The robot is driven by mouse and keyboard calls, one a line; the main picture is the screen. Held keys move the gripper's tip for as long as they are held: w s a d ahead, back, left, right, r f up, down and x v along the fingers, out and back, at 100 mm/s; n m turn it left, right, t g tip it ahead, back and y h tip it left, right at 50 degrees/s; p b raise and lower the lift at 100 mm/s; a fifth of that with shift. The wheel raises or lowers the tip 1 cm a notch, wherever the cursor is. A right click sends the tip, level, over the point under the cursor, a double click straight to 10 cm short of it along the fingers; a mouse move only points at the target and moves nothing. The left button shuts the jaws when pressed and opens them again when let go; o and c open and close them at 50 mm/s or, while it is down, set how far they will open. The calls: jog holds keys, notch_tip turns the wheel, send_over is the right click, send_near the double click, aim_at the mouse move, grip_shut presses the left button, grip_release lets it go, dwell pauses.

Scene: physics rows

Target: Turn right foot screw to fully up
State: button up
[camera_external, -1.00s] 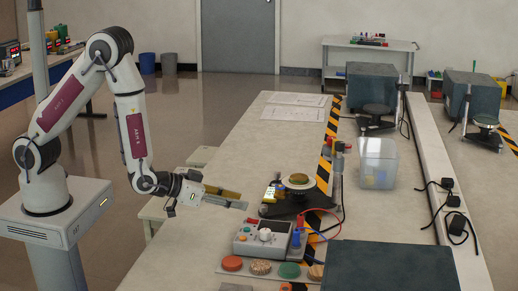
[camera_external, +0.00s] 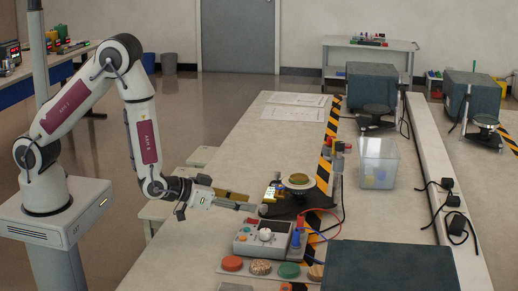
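A dark-based instrument with a round, brass-coloured top plate (camera_external: 298,181) stands on the bench, right of my gripper. Its dark base (camera_external: 285,205) spreads out low under the plate. A small light knob (camera_external: 263,210) shows at the base's near left end and may be a foot screw. I cannot tell which screw is the right one or how high it is set. My gripper (camera_external: 248,203) points right, low over the bench, with its tips close to that knob. Its two fingers look apart with nothing visible between them. Contact with the knob cannot be made out.
Coloured discs (camera_external: 261,268) lie at the front. A clear bin (camera_external: 378,163) stands to the right. The bench left of the instrument is mostly clear.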

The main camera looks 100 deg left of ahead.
aim_at(262, 206)
jog(key=shift+x, duration=2.55)
jog(key=shift+c, duration=0.5)
grip_shut()
